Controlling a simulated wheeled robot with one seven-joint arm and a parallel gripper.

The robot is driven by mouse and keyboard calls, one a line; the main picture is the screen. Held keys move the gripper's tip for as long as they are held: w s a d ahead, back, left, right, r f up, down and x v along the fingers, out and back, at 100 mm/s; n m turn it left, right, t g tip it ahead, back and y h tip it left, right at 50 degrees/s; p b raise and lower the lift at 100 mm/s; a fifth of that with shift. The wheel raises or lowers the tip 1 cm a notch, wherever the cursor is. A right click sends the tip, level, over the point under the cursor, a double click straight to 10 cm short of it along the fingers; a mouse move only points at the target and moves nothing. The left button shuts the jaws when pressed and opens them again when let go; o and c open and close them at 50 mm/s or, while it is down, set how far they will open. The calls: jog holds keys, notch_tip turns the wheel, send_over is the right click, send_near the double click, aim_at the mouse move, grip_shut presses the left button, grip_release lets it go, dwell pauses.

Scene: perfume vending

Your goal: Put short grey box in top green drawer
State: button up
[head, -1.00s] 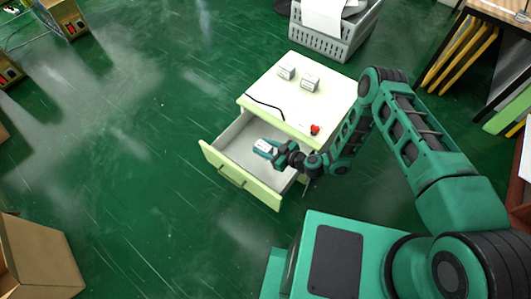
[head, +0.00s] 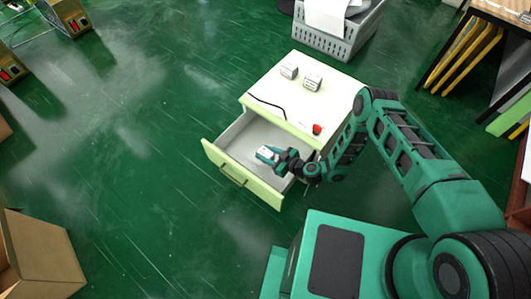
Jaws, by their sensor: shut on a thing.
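The pale green cabinet (head: 325,107) stands on the floor with its top drawer (head: 229,170) pulled open. My gripper (head: 264,152) is over the open drawer, near its right side, and is shut on a small light grey box (head: 265,150). The box shows only in part between the fingers. I cannot tell whether it touches the drawer floor. Two more small grey boxes stand on the cabinet top, a left one (head: 289,71) and a right one (head: 312,82).
A red object (head: 317,129) and a black cable (head: 266,105) lie on the cabinet top. A grey crate (head: 338,38) stands behind the cabinet. An open cardboard box (head: 40,255) is at the lower left. The green floor left of the drawer is clear.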

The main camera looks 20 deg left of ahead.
jog(key=shift+f, duration=0.4)
jog(key=o, duration=1.1)
jog(key=shift+o, duration=0.2)
jog(key=shift+r, duration=0.15)
jog(key=shift+r, duration=0.25)
jog(key=v, duration=1.2)
jog(key=shift+r, duration=0.2)
